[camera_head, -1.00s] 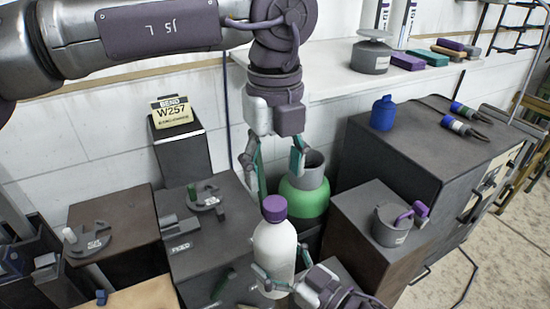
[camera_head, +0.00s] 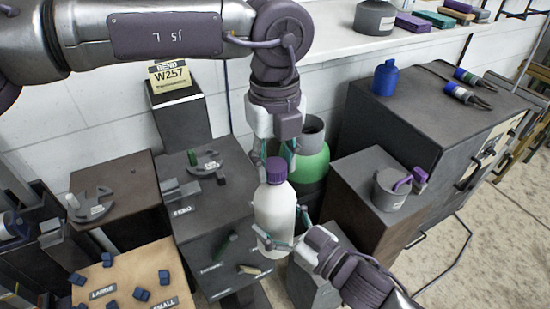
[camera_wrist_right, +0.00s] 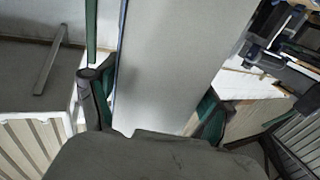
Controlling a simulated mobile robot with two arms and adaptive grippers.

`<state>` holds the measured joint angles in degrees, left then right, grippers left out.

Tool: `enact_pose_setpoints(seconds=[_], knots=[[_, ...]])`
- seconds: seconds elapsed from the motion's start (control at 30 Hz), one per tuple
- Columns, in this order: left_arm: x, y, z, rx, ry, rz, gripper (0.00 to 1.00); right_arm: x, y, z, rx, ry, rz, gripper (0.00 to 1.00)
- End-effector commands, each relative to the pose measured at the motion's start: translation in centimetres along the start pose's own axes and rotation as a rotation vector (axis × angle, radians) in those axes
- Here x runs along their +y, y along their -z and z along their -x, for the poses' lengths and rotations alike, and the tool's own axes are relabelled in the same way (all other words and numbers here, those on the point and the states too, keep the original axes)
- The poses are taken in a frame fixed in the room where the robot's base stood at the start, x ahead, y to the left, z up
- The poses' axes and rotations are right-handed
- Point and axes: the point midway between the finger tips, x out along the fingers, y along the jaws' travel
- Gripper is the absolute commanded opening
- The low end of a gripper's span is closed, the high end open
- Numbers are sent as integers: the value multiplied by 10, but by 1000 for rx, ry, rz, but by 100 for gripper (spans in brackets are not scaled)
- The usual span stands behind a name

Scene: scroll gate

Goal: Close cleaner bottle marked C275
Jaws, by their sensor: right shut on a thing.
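A white bottle (camera_head: 275,212) with a purple cap (camera_head: 273,170) stands upright in the head view. The cap sits on its neck; I cannot tell how tight it is, and no C275 mark is legible. My right gripper (camera_head: 273,243) is shut on the lower part of the bottle. In the right wrist view the bottle's pale body (camera_wrist_right: 175,65) fills the space between the fingers. My left gripper (camera_head: 275,158) points down from above, its fingers apart on either side of the cap. I cannot tell whether they touch it.
A green gas cylinder (camera_head: 309,163) stands close behind the bottle. A dark box (camera_head: 380,195) with a grey mug (camera_head: 391,188) is to the right. A dark cabinet (camera_head: 420,110) carries a blue bottle (camera_head: 385,78). A tan board (camera_head: 130,275) with blue blocks lies front left.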

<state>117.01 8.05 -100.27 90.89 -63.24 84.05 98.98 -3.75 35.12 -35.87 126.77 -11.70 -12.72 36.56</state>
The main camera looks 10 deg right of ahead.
Motion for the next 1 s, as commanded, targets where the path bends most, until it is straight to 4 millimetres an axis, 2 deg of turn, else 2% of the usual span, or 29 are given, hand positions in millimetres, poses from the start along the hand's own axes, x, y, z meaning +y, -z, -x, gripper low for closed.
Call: enact_pose_setpoints(seconds=[0.03,0.2,0.37,0.47,1.0], knots=[[0,0,0,0,1,0,27,0,2,0,5,1,2,0],[0,0,0,0,2,0,0,0,2,0,5,2,2,0],[0,0,0,2,2,-63,0,0,2,0,5,2,2,0],[0,0,0,3,2,-234,0,0,2,0,5,2,2,0],[-1,0,-1,0,3,-1598,0,-1,2,0,6,2,2,0]])
